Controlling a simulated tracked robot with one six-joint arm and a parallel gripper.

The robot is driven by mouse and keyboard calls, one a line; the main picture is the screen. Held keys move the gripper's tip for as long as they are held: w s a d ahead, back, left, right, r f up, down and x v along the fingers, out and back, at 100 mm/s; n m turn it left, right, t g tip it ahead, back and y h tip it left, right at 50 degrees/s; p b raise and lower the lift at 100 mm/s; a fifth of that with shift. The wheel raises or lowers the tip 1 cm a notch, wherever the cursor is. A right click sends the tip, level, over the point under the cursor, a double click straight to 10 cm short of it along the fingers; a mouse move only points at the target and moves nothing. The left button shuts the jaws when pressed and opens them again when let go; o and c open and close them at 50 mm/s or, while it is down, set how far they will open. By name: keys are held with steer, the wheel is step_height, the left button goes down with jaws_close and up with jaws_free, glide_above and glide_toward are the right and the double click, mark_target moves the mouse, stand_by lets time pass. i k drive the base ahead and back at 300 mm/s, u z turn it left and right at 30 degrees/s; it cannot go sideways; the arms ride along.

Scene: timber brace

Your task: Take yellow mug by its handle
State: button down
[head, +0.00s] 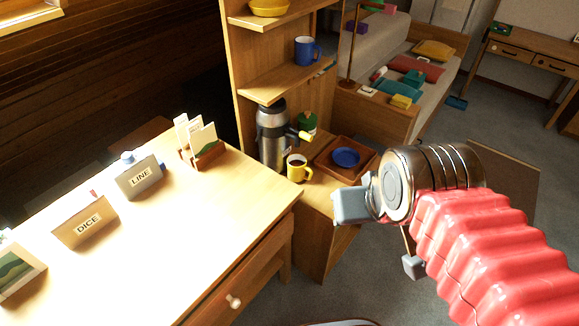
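The yellow mug (295,171) stands upright on the low wooden cabinet, just in front of the steel flask. Its inside looks dark, and its handle shows on its right side, towards my gripper. My gripper (383,236) is to the right of the mug and lower in the picture, over the floor beyond the cabinet's edge. Its two grey fingers are wide apart with nothing between them. A clear gap lies between the gripper and the mug.
The steel flask (272,138) stands close behind the mug. A wooden tray (325,165) with a blue dish (346,157) lies to its right. A desk (215,215) with labelled boxes fills the left. A shelf (290,80) with a blue mug (306,51) rises behind.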

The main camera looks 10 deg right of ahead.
mark_target(296, 164)
steer(key=u, duration=0.05)
steer(key=i, duration=0.8)
steer(key=z, duration=0.05)
steer(key=k, duration=0.5)
steer(key=u, duration=0.8)
steer(key=i, duration=0.4)
steer(key=u, duration=0.1)
